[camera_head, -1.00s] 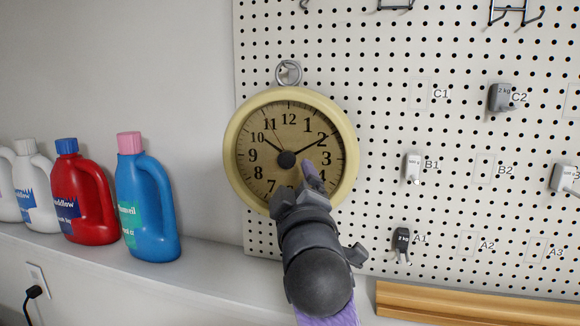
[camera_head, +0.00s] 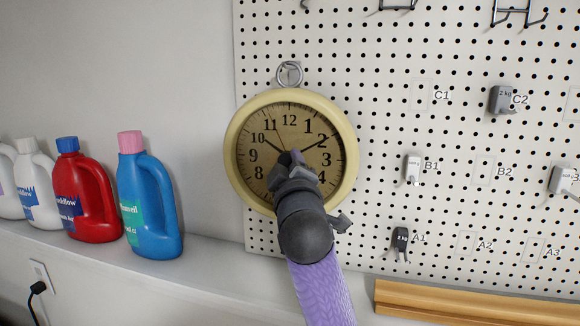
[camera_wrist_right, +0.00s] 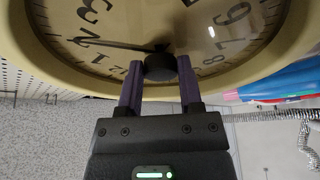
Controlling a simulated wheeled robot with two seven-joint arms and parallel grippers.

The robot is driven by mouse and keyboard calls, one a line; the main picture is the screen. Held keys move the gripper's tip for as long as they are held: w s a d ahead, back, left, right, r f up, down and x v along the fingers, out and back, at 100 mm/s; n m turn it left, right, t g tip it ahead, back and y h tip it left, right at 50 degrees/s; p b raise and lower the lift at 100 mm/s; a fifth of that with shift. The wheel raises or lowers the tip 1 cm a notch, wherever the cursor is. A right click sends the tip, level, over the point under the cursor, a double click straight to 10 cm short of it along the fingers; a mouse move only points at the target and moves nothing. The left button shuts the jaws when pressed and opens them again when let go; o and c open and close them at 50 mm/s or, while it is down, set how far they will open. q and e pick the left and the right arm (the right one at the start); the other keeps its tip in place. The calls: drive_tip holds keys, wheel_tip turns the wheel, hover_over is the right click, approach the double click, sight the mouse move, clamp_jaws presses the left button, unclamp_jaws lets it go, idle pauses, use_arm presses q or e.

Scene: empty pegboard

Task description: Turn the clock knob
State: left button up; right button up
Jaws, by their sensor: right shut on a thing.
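A round clock (camera_head: 348,133) with a cream rim and a tan numbered face hangs on the left part of the pegboard. Its dark round knob (camera_head: 284,158) is at the centre of the face, and my right gripper partly covers it in the head view. The knob shows clearly in the right wrist view (camera_wrist_right: 160,67). My right gripper (camera_head: 295,155) reaches up to the face from below. Its purple fingers (camera_wrist_right: 159,85) stand on either side of the knob and are shut on it. My left gripper is not in view.
Blue (camera_head: 150,205), red (camera_head: 85,200) and white (camera_head: 38,190) bottles stand on the ledge at the left. Weights hang on the pegboard (camera_head: 450,190) to the right, including a dark one (camera_head: 401,240). A wooden strip (camera_head: 480,304) lies below the board.

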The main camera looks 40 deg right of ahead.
clamp_jaws()
drive_tip(key=m+g+h+b, duration=0.2)
drive_tip(key=m+h+b, duration=0.1)
drive_tip(key=m, duration=0.5)
drive_tip(key=m+g+h+b, duration=0.2)
drive_tip(key=m+b, duration=0.4)
drive_tip(key=m, duration=0.2)
drive_tip(key=m+g+h+b, duration=0.2)
drive_tip(key=m+h+b, duration=0.1)
drive_tip(key=m+b, duration=0.2)
drive_tip(key=shift+w+a+f+m+h, duration=0.1)
drive_tip(key=shift+w+a+m+h, duration=0.1)
drive_tip(key=shift+m, duration=0.5)
drive_tip(key=shift+w+a+m+h, duration=0.1)
drive_tip(key=shift+w+a+m, duration=0.1)
drive_tip(key=shift+m, duration=0.5)
drive_tip(key=shift+g, duration=0.3)
